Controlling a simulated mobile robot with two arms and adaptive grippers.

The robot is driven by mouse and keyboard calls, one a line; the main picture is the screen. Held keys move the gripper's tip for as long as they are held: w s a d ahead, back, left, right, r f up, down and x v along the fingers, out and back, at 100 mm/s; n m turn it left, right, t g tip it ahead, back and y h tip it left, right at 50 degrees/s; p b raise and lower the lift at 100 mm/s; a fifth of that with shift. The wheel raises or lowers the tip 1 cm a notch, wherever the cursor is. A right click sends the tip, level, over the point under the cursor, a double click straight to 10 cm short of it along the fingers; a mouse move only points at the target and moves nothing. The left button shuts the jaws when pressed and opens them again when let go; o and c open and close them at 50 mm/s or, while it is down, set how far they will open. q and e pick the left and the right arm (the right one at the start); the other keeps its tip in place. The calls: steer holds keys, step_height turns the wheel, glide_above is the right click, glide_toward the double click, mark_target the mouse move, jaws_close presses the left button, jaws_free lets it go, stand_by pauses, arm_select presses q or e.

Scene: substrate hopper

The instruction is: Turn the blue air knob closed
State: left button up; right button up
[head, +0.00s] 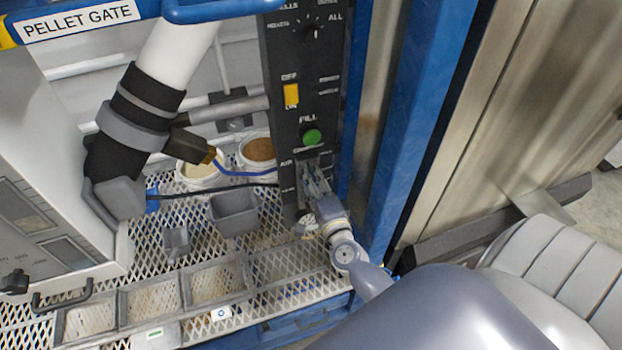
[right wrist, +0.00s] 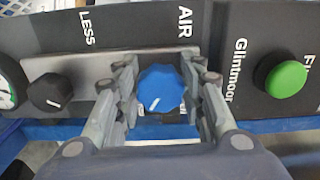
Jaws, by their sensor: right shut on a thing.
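The blue air knob (right wrist: 161,89) is on the dark control panel (head: 296,90), under the "AIR" label in the right wrist view. It has a white pointer line that slants toward the lower left in that view. My right gripper (right wrist: 161,92) has one finger on each side of the knob and is shut on it. In the head view my right gripper (head: 316,182) is at the lower part of the panel and hides the knob. My left gripper is not in view.
A green button (head: 312,137) and a yellow switch (head: 291,95) sit above on the panel. A black knob (right wrist: 48,92) is beside the blue one. White buckets (head: 257,152) and grey bins (head: 214,285) stand left on a mesh shelf. A blue post (head: 405,130) rises at right.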

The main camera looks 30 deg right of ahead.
steer(key=shift+m, duration=1.2)
steer(key=o, duration=1.1)
steer(key=v, duration=1.2)
steer(key=shift+r, duration=0.1)
